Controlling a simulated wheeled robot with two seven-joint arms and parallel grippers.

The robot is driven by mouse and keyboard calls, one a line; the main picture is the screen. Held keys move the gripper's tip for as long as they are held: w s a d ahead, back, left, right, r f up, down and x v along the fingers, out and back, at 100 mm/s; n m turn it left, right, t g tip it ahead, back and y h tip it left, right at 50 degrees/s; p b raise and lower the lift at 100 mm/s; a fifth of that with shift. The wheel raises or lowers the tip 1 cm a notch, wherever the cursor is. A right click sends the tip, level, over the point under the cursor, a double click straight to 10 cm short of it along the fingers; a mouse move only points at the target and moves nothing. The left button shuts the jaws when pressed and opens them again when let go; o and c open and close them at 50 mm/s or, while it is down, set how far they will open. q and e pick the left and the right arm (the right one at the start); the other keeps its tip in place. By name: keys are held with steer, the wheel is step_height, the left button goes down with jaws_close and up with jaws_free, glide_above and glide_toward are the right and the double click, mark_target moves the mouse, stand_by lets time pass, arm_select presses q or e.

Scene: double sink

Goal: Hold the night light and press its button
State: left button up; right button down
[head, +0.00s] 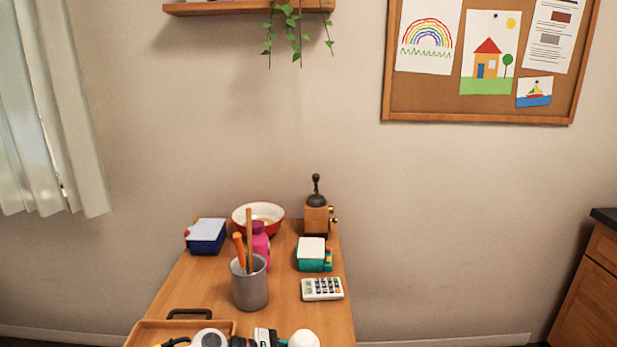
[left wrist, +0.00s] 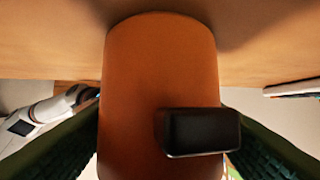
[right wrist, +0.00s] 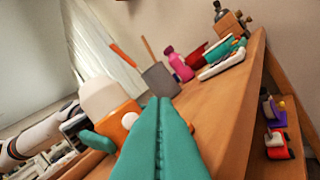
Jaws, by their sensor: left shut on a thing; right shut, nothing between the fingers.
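The night light has a white dome (right wrist: 98,97) on an orange body (right wrist: 128,118) in the right wrist view. Its dome (head: 303,340) shows at the bottom edge of the head view. A pale round spot faces my right gripper; I cannot tell if it is the button. In the left wrist view the orange body (left wrist: 135,85) fills the middle, with a black block (left wrist: 203,132) on it. My left gripper (right wrist: 97,141) is shut on the body. My right gripper (right wrist: 160,102) is shut and empty, its tips beside the night light; contact is unclear.
On the wooden table (head: 290,280) stand a grey cup with utensils (head: 249,288), a pink bottle (head: 260,245), a calculator (head: 322,289), a teal box (head: 313,262), a grinder (head: 316,218), a red bowl (head: 258,230) and a blue container (head: 206,240). A wooden tray (head: 150,328) is at front left.

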steer(key=d, duration=0.5)
steer(key=shift+w+a+r, duration=0.1)
steer(key=shift+a, duration=0.1)
steer(key=shift+a, duration=4.35)
steer(key=shift+a, duration=0.3)
arm_select(q)
steer(key=shift+d, duration=0.15)
